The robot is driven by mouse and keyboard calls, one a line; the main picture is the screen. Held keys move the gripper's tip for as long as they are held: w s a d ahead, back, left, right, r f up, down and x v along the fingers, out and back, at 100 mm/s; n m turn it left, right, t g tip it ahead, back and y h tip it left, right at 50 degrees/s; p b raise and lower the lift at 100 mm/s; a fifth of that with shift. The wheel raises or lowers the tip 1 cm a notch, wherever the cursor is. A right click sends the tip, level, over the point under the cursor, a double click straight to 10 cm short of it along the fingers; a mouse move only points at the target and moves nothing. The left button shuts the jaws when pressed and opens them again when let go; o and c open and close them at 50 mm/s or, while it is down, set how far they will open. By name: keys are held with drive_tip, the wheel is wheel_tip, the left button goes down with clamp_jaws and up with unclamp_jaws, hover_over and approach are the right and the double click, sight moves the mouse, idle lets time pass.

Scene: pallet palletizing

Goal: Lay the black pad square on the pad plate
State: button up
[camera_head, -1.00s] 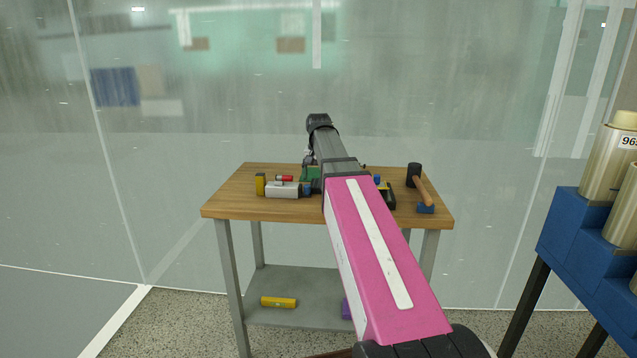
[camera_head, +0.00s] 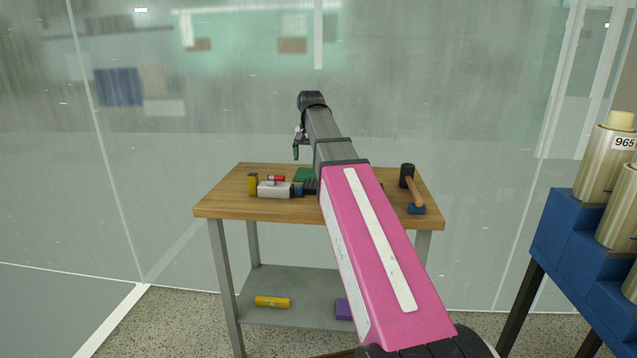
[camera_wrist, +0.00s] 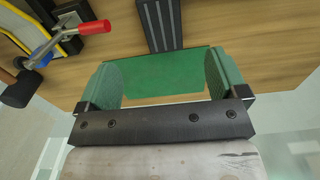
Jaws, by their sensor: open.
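My gripper (camera_head: 297,152) is raised above the back of the wooden table in the head view. In the wrist view its two green-padded fingers (camera_wrist: 165,80) are wide apart with nothing held between them. A flat green plate (camera_wrist: 165,70) lies on the table below, seen between the fingers; it also shows in the head view (camera_head: 305,174). A dark ribbed strip (camera_wrist: 160,24), possibly the black pad, lies at the plate's far edge in the wrist view. I cannot tell whether it overlaps the plate. In the head view it is partly hidden by my arm (camera_head: 311,186).
A mallet (camera_head: 408,178) rests at the right. The lower shelf holds a yellow bar (camera_head: 272,302) and a purple block (camera_head: 344,309).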

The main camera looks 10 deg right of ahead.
sight(311, 184)
drive_tip(key=shift+w+f, duration=0.1)
drive_tip(key=shift+f, duration=5.3)
drive_tip(key=c, duration=1.1)
drive_tip(key=shift+r, duration=0.15)
